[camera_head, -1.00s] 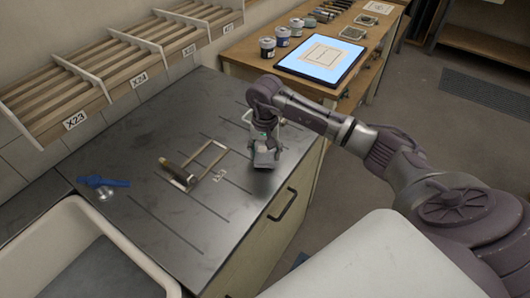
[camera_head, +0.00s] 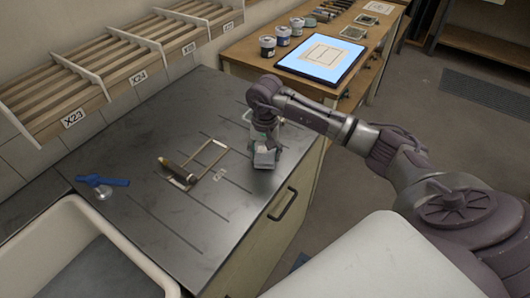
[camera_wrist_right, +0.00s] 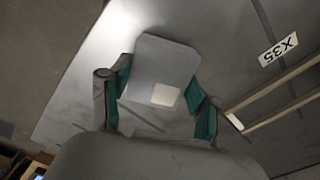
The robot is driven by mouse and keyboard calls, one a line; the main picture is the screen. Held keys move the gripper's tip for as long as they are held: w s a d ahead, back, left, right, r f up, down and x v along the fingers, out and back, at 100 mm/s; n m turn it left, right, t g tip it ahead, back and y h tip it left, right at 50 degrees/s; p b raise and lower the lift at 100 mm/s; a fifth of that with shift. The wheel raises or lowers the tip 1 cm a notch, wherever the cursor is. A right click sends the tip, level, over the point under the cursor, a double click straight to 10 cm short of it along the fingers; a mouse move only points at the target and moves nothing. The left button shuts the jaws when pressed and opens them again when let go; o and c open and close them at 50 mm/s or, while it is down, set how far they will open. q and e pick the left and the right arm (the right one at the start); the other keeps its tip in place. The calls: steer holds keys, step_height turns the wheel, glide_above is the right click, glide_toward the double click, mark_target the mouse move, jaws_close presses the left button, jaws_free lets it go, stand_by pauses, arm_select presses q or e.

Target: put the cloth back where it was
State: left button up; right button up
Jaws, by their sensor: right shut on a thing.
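A light grey cloth (camera_head: 265,157) is between the fingers of my right gripper (camera_head: 262,146), near the right edge of the dark worktop. In the right wrist view the cloth (camera_wrist_right: 165,65) is a flat, rounded grey piece with a pale square patch. The green-padded fingers of the right gripper (camera_wrist_right: 160,108) stand on either side of it. My right gripper is shut on the cloth. I cannot tell whether the cloth touches the worktop. My left gripper is not in view.
A blue-handled thing (camera_head: 102,181) and a white sink (camera_head: 28,237) are further left. Slatted racks (camera_head: 60,88) line the back.

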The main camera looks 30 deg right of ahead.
steer(key=shift+f+b, duration=0.35)
steer(key=shift+b, duration=0.15)
stand_by(0.5)
steer(key=o, duration=1.1)
step_height(320, 180, up, 12)
steer(key=shift+r, duration=0.1)
